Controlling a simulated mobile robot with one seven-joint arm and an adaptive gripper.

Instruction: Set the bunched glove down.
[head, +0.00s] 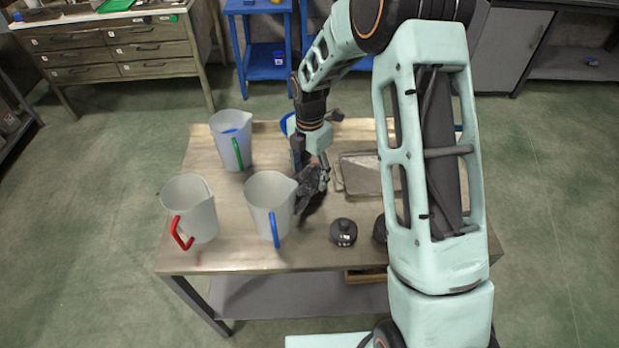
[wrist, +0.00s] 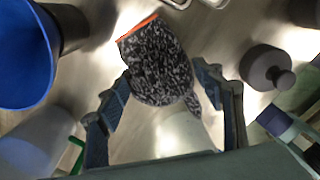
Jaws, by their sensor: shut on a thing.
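My gripper (head: 322,172) is shut on the bunched glove (head: 311,182), a dark speckled grey cloth bundle. In the wrist view the glove (wrist: 155,65) sits between the two fingers of my gripper (wrist: 163,92), with its orange edge at the top. In the head view the glove hangs over the wooden tabletop (head: 290,258), just right of the blue-handled pitcher (head: 270,196). A dark patch like a shadow lies just below it. I cannot tell whether the glove touches the table.
A red-handled pitcher (head: 192,210) and a green-handled pitcher (head: 231,142) stand at the left. A grey tray (head: 362,174) lies right of the glove. A blue container (wrist: 25,60) stands behind.

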